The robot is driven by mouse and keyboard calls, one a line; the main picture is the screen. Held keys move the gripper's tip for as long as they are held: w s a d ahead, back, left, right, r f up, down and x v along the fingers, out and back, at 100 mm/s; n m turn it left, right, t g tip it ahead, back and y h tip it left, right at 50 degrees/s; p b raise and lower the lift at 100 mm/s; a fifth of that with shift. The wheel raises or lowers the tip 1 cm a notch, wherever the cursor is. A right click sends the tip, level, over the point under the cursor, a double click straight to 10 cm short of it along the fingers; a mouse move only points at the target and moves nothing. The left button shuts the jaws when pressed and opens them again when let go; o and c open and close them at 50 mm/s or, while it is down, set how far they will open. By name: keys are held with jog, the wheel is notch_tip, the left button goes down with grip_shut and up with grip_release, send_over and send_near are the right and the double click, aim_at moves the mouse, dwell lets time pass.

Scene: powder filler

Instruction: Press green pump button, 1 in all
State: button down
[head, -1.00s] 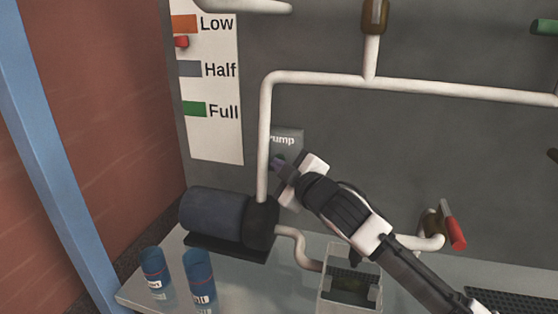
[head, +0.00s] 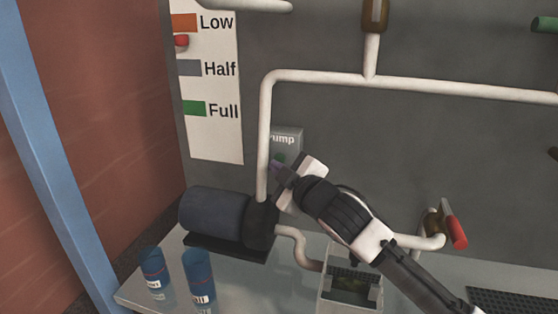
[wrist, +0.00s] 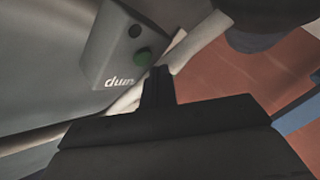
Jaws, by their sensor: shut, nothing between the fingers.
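The pump box (head: 287,138) is a grey box on the dark wall, just right of the white vertical pipe. Its green button (head: 280,157) shows just above my gripper's tip. My gripper (head: 276,168) is shut and empty, a little below the button. I cannot tell the depth of that gap.
A white pipe (head: 264,130) runs close left of the box. A dark motor (head: 215,215) sits below on the bench, with two blue bottles (head: 199,280) in front. A red-handled valve (head: 454,231) is at right.

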jog(key=s, duration=0.1)
jog(key=s+a+b, duration=0.1)
jog(key=s, duration=0.2)
jog(key=shift+s+a, duration=0.25)
jog(key=shift+s, duration=0.15)
dwell(0.5)
